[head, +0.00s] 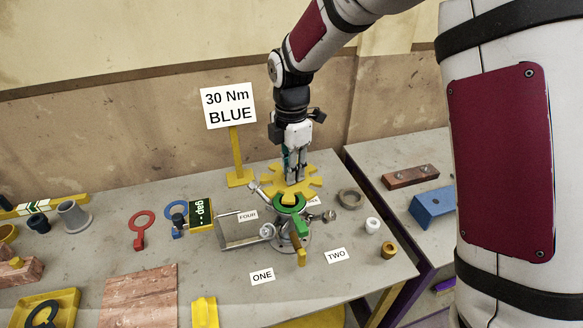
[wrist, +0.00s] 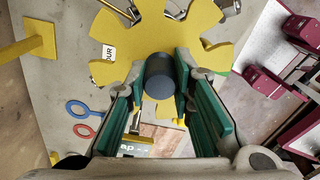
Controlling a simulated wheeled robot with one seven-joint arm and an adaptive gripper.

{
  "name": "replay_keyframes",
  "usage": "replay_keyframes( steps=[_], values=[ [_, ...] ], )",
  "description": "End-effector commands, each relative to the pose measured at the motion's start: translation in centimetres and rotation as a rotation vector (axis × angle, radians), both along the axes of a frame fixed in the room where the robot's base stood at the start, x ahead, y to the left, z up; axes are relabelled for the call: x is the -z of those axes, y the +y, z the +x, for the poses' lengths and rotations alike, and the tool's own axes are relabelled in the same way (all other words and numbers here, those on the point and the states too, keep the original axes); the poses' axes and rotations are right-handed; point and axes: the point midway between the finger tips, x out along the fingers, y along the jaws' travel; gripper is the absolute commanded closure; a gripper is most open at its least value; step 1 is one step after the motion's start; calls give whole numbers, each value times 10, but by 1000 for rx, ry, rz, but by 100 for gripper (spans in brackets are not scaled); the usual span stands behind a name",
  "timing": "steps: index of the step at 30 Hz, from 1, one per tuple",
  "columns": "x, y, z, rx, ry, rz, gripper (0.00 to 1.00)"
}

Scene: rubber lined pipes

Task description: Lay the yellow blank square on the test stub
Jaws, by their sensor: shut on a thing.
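The yellow blank (head: 311,184) is a flat disc with slots around its rim. It also fills the upper wrist view (wrist: 145,22), with a dark round knob (wrist: 160,76) at its middle. My gripper (head: 294,177) is shut on that knob; the green-lined fingers (wrist: 162,90) flank it. In the head view the blank appears just behind and above the test stub (head: 287,238), apparently clear of the table. The stub has a green ring (head: 276,205) on top and swing bolts around it. In the wrist view the blank hides most of the stub, so I cannot tell their exact alignment.
Tags ONE (head: 262,277), TWO (head: 336,255) and FOUR (head: 248,216) surround the stub. A sign (head: 229,105) reads 30 Nm BLUE. A gap gauge (head: 201,214) stands left of the stub; a grey ring (head: 349,199) and small cups (head: 373,225) lie right.

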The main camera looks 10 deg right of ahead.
Motion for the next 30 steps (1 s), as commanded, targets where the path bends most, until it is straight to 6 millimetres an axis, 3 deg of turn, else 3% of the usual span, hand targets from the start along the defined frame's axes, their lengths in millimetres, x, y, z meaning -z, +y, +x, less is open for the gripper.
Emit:
replay_keyframes(
  steps=[15,30],
  values=[
    [-1,0,0,11,-1,0,100],
    [23,0,0,9,1,0,100]
  ],
)
